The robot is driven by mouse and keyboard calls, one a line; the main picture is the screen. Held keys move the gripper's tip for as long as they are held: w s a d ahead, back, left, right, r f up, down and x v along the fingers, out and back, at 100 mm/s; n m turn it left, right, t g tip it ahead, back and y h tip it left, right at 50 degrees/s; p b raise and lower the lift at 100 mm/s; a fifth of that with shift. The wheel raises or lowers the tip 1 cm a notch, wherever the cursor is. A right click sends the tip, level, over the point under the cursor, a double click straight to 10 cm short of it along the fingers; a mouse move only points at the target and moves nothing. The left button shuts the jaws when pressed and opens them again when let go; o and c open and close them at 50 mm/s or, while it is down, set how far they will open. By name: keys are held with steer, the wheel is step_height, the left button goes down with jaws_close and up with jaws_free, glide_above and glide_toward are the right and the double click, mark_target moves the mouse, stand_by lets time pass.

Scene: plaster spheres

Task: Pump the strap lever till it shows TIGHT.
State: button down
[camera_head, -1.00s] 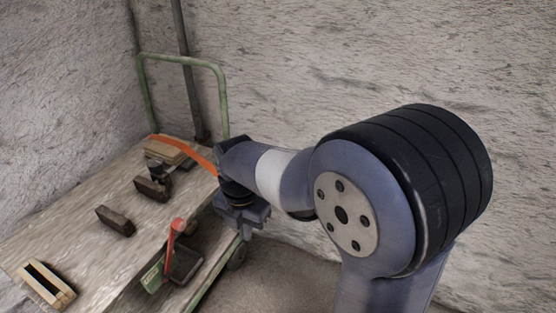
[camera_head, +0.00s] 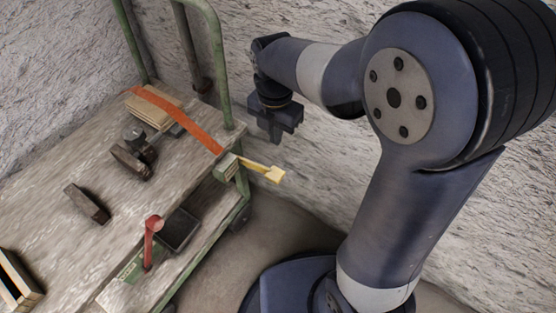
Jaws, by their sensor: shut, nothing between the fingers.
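The orange strap (camera_head: 180,117) runs over a small wooden stack on the cart's top down to a pale green ratchet box (camera_head: 227,168) at the cart's right edge. A yellow lever (camera_head: 263,171) sticks out from this box to the right, over the floor. No TIGHT marking can be read on the box. My gripper (camera_head: 275,136) is shut and empty, pointing down in the air. In the picture it is above the yellow lever and apart from it.
The wooden cart top (camera_head: 60,150) carries dark brown blocks (camera_head: 88,204) and a wooden stack (camera_head: 155,108). A green push handle (camera_head: 218,60) rises at the back. A red lever (camera_head: 152,240) stands at the front right near a dark tray (camera_head: 180,230).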

mark_target(276, 174)
step_height(276, 174, down, 14)
steer(key=b, duration=0.4)
steer(key=shift+b, duration=0.4)
steer(key=shift+f, duration=0.1)
